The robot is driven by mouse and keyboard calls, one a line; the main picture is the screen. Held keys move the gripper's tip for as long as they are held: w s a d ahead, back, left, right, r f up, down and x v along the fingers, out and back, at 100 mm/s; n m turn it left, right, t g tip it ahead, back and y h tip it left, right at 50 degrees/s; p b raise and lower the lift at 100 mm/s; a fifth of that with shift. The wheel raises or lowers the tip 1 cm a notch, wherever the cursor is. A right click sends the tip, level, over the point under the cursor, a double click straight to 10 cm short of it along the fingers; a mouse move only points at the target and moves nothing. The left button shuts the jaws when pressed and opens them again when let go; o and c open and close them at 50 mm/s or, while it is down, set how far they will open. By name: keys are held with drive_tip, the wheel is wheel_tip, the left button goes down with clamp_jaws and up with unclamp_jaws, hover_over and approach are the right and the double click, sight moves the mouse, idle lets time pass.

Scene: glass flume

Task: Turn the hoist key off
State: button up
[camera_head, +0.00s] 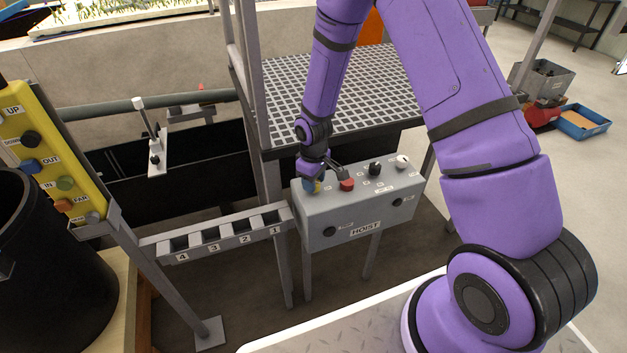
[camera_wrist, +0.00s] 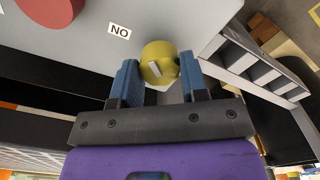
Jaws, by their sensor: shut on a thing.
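The grey hoist box (camera_head: 345,215) stands on legs in the middle of the head view, with a HOIST label on its front. My gripper (camera_head: 312,184) reaches down to the left part of its top. In the wrist view my gripper (camera_wrist: 158,82) has its blue fingers shut on the hoist key (camera_wrist: 162,54), a round yellow knob with a short pale mark on its face. A small label (camera_wrist: 119,31), reading NO in this view, lies up and left of the key. In the head view my gripper mostly hides the key.
A red button (camera_head: 347,185), a black knob (camera_head: 375,169) and a white knob (camera_head: 402,161) share the box top. A numbered slotted rail (camera_head: 213,236) joins the box at left. A grated platform (camera_head: 370,85) stands behind. A yellow control panel (camera_head: 45,150) is at far left.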

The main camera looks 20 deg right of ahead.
drive_tip(key=m, duration=0.4)
drive_tip(key=shift+m, duration=0.3)
drive_tip(key=m, duration=0.4)
drive_tip(key=shift+m, duration=0.4)
drive_tip(key=o, duration=0.9)
wheel_tip(320, 180, up, 11)
idle(0.5)
